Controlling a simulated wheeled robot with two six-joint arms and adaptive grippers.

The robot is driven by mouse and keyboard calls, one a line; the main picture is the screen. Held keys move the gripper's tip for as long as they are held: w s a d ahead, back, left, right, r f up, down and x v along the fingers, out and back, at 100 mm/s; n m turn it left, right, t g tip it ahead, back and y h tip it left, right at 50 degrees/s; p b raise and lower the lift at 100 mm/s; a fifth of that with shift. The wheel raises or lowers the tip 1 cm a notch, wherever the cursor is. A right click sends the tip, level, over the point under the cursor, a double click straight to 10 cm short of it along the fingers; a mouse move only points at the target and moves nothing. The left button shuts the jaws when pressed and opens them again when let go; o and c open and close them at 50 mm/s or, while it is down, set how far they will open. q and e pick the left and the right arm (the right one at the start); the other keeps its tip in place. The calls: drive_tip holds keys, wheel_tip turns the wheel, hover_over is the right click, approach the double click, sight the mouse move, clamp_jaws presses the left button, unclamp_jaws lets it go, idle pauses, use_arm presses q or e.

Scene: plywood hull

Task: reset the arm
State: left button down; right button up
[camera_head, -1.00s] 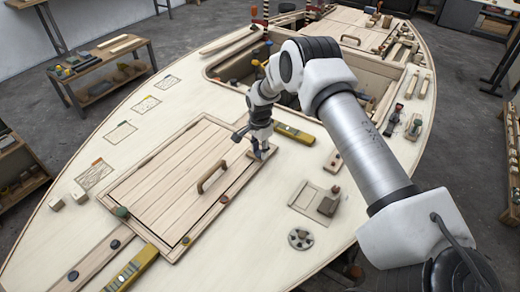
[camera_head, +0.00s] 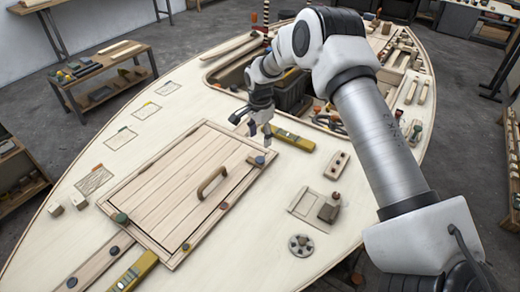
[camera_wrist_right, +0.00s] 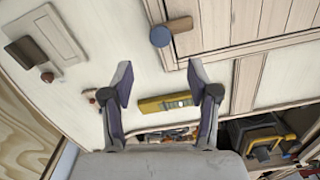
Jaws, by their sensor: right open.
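My right arm comes in from the lower right of the head view. Its gripper (camera_head: 260,132) hangs above the pale deck, past the upper right corner of the hatch cover. In the right wrist view the two fingers (camera_wrist_right: 164,92) are spread wide with nothing between them. Below them on the deck lies a yellow level (camera_wrist_right: 165,103), which also shows in the head view (camera_head: 293,140). The hatch cover (camera_head: 165,185) has a wooden handle (camera_head: 212,183) and a round dark-blue knob (camera_head: 259,161) at its corner. My left gripper is not in view.
An open well (camera_head: 290,95) with tools lies behind the gripper. A block on a small plate (camera_head: 329,208) and a grey disc (camera_head: 301,245) sit on the deck at the right.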

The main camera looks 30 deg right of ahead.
wheel_tip(320, 180, up, 2)
drive_tip(key=shift+r, duration=0.2)
idle(0.3)
